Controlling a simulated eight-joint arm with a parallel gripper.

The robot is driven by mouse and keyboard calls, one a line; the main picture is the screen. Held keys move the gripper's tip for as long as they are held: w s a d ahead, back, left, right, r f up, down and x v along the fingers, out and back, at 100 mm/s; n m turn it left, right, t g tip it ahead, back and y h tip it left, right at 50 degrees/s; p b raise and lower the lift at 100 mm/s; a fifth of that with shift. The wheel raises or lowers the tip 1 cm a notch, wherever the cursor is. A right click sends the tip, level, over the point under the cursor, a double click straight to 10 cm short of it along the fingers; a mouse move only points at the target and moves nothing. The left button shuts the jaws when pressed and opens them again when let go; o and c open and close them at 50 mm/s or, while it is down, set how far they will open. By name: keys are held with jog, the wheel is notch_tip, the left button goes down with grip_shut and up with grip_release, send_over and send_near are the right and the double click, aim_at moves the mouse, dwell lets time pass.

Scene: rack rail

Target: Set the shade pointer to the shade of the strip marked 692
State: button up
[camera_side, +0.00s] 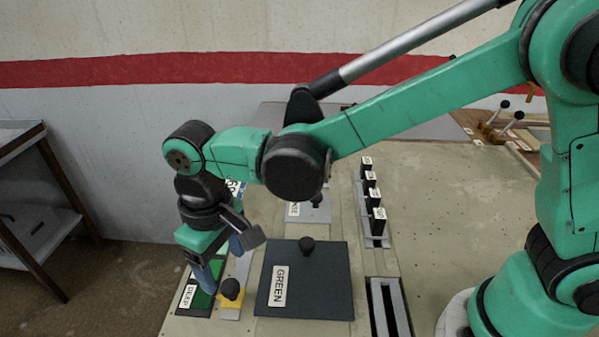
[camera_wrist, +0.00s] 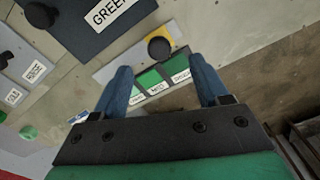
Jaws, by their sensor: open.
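The shade pointer is a yellow slider (camera_side: 231,303) with a black knob on a pale rail, beside a green shade panel (camera_side: 205,299). My gripper (camera_side: 224,272) is open above the panel and pointer. In the wrist view its blue fingers (camera_wrist: 160,68) stand apart with the knob beyond them; contact cannot be told. Several black strips (camera_side: 373,200) stand in a rack; their white labels are unreadable.
A dark plate (camera_side: 325,285) labelled GREEN, with a black knob, lies right of the pointer. A grey plate (camera_side: 318,212) with a knob lies behind it. A slotted grey block (camera_side: 377,300) is at the front right. The board's left edge drops to the floor.

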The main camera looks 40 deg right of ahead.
aim_at(230, 284)
jog(key=shift+f, duration=2.4)
grip_shut()
jog(key=shift+d, duration=0.1)
